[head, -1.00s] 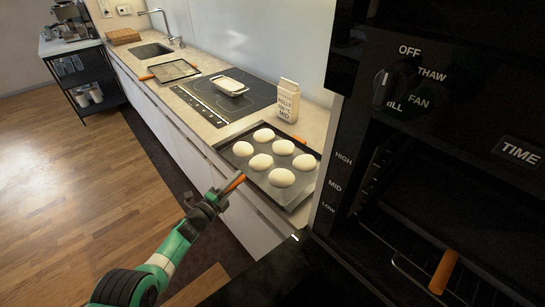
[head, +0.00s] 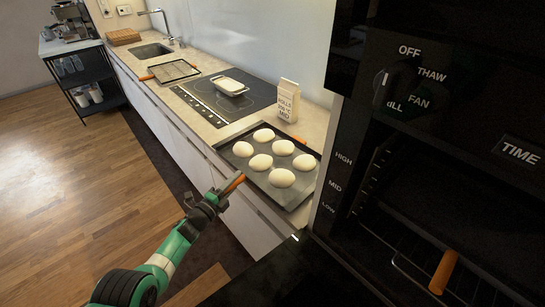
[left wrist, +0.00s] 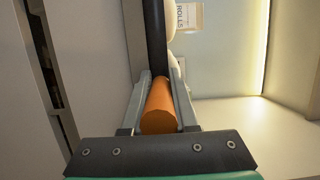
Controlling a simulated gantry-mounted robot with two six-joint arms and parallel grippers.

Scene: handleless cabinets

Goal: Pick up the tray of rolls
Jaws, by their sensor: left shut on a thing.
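The dark tray (head: 262,187) of rolls lies on the counter beside the oven, near the counter's front edge. Several pale round rolls (head: 260,162) sit on it. An orange handle (head: 235,182) sticks out at its front side, over the counter edge. My left gripper (head: 222,195) is shut on this orange handle. In the left wrist view the handle (left wrist: 159,108) lies between the two fingers, with the dark tray edge (left wrist: 154,38) beyond it. My right gripper is not in view.
A carton (head: 287,101) stands behind the tray. The hob (head: 232,96) with a white dish (head: 230,86) is to the left. The open oven (head: 440,225) with a rack and an orange handle (head: 443,272) is on the right. The floor at left is clear.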

